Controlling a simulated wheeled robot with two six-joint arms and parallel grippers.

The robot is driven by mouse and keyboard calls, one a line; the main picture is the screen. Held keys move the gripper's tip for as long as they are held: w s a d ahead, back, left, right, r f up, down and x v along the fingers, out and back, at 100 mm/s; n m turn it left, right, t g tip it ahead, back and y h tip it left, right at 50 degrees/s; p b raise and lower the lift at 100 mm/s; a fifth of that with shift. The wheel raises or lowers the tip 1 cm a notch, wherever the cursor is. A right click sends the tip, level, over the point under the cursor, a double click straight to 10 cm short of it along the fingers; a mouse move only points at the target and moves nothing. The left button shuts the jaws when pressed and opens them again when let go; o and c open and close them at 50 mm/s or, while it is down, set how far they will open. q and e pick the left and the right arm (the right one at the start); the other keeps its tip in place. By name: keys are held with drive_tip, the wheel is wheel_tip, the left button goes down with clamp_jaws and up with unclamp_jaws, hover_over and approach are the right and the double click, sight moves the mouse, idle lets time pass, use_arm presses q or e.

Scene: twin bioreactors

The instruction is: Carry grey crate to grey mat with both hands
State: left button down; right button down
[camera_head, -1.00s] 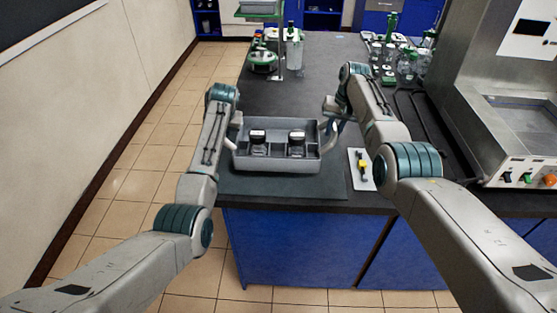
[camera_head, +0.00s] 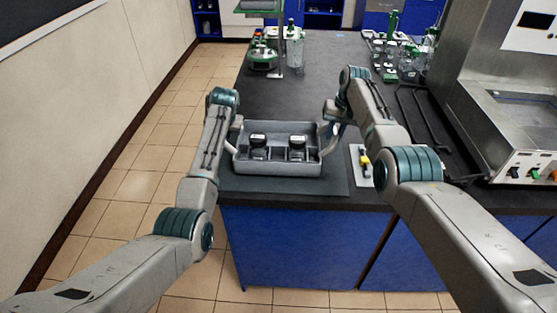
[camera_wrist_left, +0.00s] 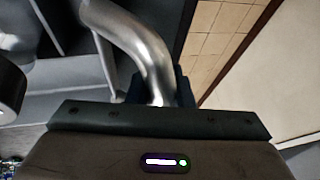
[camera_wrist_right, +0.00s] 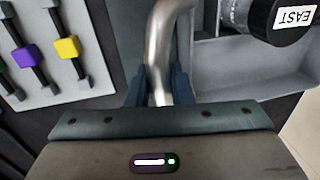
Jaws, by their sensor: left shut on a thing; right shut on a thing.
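The grey crate (camera_head: 277,169) is in the middle of the head view, over the grey mat (camera_head: 335,180) near the bench's front edge. Two dark-capped bottles (camera_head: 258,146) and (camera_head: 297,147) stand in its compartments. My left gripper (camera_wrist_left: 160,100) is shut on the crate's curved metal handle at the left end; in the head view that gripper is mostly hidden by its own arm. My right gripper (camera_head: 333,112) is shut on the right-end handle, which also shows in the right wrist view (camera_wrist_right: 158,60). Whether the crate touches the mat cannot be told.
A white board with sliders (camera_head: 361,165) lies right of the mat. Green-based glassware (camera_head: 264,57) stands at the back left, more glassware (camera_head: 395,50) at the back right. A steel machine (camera_head: 515,110) stands at right. The bench middle behind the crate is clear.

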use_arm(q)
drive_tip(key=shift+f+b, duration=0.65)
drive_tip(key=shift+f, duration=0.1)
use_arm(e)
drive_tip(key=shift+f, duration=0.75)
use_arm(q)
drive_tip(key=c, duration=1.3)
unclamp_jaws()
drive_tip(key=shift+r, duration=0.15)
use_arm(e)
drive_tip(key=c, duration=1.3)
unclamp_jaws()
drive_tip(key=shift+r, duration=0.15)
use_arm(q)
drive_tip(key=shift+s, duration=0.1)
use_arm(e)
drive_tip(key=shift+s, duration=0.1)
use_arm(q)
drive_tip(key=shift+r, duration=0.1)
drive_tip(key=v, duration=1.1)
drive_tip(key=shift+r, duration=0.2)
drive_tip(key=shift+s+d+r, duration=0.1)
drive_tip(key=shift+r, duration=0.05)
use_arm(e)
drive_tip(key=shift+r, duration=0.15)
wheel_tip(320, 180, up, 12)
drive_tip(key=d, duration=0.2)
drive_tip(key=shift+f, duration=0.2)
drive_tip(key=shift+f, duration=0.1)
